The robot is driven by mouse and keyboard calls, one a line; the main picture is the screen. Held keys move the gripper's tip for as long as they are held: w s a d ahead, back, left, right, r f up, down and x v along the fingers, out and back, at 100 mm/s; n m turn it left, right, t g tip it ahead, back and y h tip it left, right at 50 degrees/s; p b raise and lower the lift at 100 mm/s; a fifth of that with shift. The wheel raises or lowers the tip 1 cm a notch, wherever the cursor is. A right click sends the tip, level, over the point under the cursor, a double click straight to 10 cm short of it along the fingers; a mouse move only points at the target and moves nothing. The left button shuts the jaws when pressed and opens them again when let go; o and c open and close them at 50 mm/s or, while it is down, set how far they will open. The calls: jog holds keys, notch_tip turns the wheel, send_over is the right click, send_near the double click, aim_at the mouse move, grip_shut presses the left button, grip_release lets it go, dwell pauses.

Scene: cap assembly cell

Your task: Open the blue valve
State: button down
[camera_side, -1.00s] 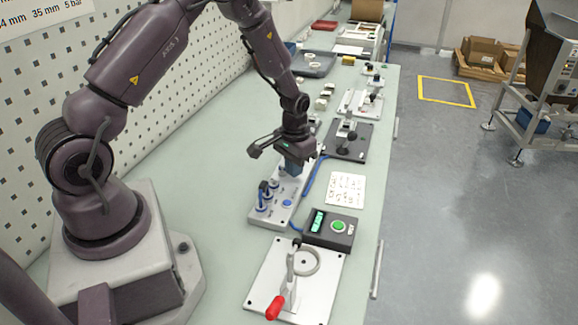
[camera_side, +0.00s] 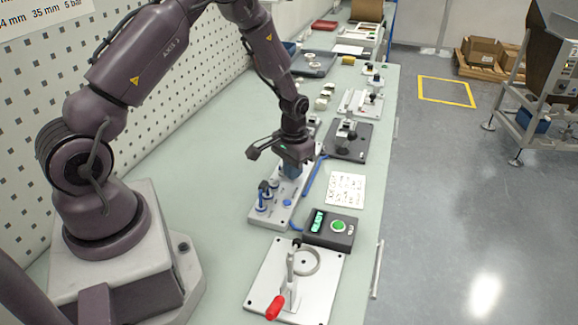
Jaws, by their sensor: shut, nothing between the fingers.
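The valve block is a light grey plate (camera_side: 283,214) with blue-handled parts, in the middle of the bench. Blue valve handles (camera_side: 263,190) stand upright on its left part, and a round blue knob (camera_side: 287,203) sits to their right. I cannot tell which of these is the task's valve. My gripper (camera_side: 291,172) is shut and points down over the far end of the plate, beyond the blue handles. The gripper body hides that end of the plate, and its contact with anything there cannot be made out.
A black box with a green button (camera_side: 338,226) and a white plate with a red-handled clamp (camera_side: 275,306) stand nearer the camera. A white card (camera_side: 346,189) lies to the right. A dark fixture (camera_side: 347,143) stands behind. The bench left of the plate is clear.

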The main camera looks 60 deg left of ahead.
jog(key=shift+w+r, duration=0.15)
jog(key=shift+r, duration=0.25)
jog(key=shift+a, duration=0.1)
jog(key=shift+w, duration=0.1)
jog(key=shift+w+a, duration=0.3)
jog(key=shift+a, duration=0.1)
jog(key=shift+w+a, duration=0.2)
jog(key=shift+w, duration=0.25)
jog(key=shift+a, duration=0.1)
jog(key=shift+w+a, duration=0.25)
jog(key=shift+w, duration=0.05)
dwell(0.3)
